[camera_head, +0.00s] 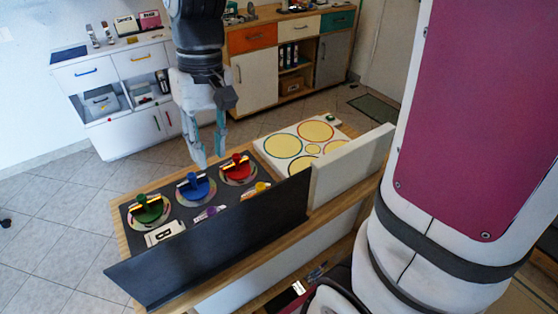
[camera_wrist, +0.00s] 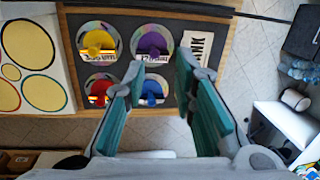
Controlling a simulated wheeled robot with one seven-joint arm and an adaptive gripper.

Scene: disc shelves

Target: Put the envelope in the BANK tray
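My gripper (camera_head: 210,160) hangs above the counter, over the dark board with the coloured discs. In the wrist view my gripper (camera_wrist: 160,70) has its two teal fingers spread apart with nothing between them. A white card (camera_head: 165,233) with large dark letters lies at the left front of the dark board. It also shows in the wrist view (camera_wrist: 196,42), where part of the lettering reads like "NK" and the rest is hidden by a finger. I can make out no envelope and no plain tray in either view.
Discs with green (camera_head: 149,208), blue (camera_head: 194,186) and red (camera_head: 238,167) knobs sit on the board; purple (camera_wrist: 152,43) and yellow (camera_wrist: 97,40) ones lie in front. A dark upright panel (camera_head: 215,240) borders the front. A panel with yellow circles (camera_head: 283,146) lies right.

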